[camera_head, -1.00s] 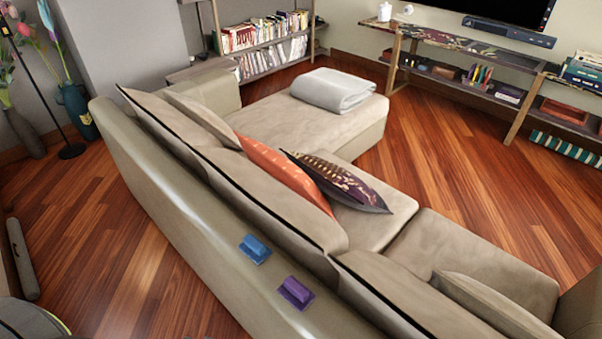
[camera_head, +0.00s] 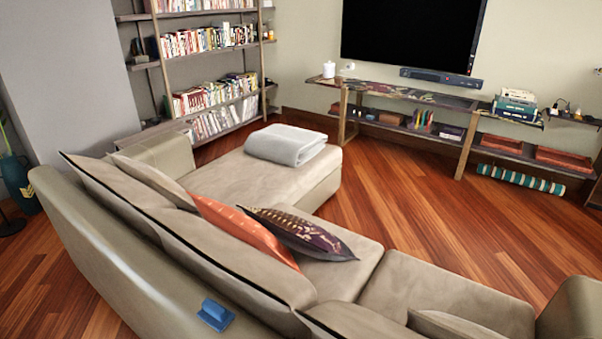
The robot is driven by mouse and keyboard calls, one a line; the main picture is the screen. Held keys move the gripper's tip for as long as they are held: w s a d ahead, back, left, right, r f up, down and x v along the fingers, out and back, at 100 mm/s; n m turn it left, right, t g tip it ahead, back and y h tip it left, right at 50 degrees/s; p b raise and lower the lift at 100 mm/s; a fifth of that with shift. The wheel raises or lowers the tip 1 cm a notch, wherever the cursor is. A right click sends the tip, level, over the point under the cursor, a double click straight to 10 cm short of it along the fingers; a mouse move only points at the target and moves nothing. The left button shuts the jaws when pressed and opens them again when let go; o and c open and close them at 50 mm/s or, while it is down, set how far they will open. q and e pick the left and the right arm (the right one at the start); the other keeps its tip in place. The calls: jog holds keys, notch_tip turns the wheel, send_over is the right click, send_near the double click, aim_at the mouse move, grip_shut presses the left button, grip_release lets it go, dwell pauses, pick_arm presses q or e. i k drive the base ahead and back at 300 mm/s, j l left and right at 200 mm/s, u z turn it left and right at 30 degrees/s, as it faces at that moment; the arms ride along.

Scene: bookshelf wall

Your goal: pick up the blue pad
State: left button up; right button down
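The blue pad (camera_head: 215,315) lies on top of the beige sofa's back, near the bottom edge of the head view, left of centre. It has a raised grip on a flat base. Nothing touches it. Neither of my grippers shows in this view.
The beige sofa (camera_head: 95,255) fills the foreground, its back between me and the seats. Orange (camera_head: 240,228) and dark patterned (camera_head: 300,234) cushions and a folded grey blanket (camera_head: 286,145) lie on it. A bookshelf (camera_head: 205,100) and TV bench (camera_head: 440,98) line the walls.

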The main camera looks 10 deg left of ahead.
aim_at(212, 312)
jog(key=j+u, duration=0.5)
jog(key=u, duration=0.25)
jog(key=j, duration=0.1)
jog(key=k+z, duration=0.05)
